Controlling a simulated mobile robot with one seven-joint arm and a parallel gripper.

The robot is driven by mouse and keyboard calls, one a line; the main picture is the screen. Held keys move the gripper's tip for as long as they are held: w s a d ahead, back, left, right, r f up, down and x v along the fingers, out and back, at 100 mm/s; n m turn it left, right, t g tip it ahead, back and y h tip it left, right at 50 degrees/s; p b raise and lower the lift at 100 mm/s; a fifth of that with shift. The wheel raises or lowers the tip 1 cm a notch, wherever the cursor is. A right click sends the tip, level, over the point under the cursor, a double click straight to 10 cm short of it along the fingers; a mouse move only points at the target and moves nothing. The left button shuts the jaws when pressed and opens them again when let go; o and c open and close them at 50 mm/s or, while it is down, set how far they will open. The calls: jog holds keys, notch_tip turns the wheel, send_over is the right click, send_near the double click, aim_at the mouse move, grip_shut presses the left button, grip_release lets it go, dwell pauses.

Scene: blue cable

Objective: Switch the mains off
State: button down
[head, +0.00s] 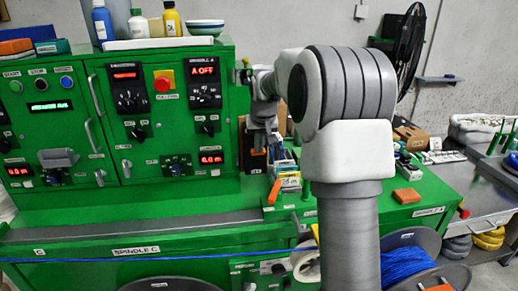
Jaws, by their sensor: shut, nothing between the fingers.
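No mains switch can be picked out for certain, as the labels are too small to read surely. On the green control cabinet (60,215), a red knob on a yellow plate (163,83) sits between two black dial panels. A small black rotary switch (208,127) is below the right dial panel (204,88), whose red display seems to read "A OFF". Another black switch (138,131) is below the left dial panel (128,90). My gripper (258,143) hangs just right of the cabinet's right edge, apart from these controls. It looks shut and empty; its fingertips are small and unclear.
Bottles (102,22) and bowls (206,27) stand on the cabinet top. A blue cable (150,257) runs across the front to a reel (405,262). A green bench with boxes (290,182) and an orange block (406,196) is at right. My arm hides the middle right.

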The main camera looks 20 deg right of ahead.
jog(key=f+t+b, duration=0.1)
jog(key=t+b, duration=0.1)
jog(key=b, duration=0.5)
jog(key=s+f+t+b, duration=0.1)
jog(key=f+t+b, duration=0.1)
jog(key=b, duration=0.6)
jog(key=s+f+t+h+b, duration=0.1)
jog(key=f+t+b, duration=0.1)
jog(key=b, duration=0.5)
jog(key=shift+s+a+t+b, duration=0.1)
jog(key=shift+a+t+b, duration=0.1)
jog(key=shift+t+b, duration=0.2)
jog(key=shift+r+p, duration=0.6)
jog(key=shift+r, duration=0.15)
jog(key=shift+s, duration=0.1)
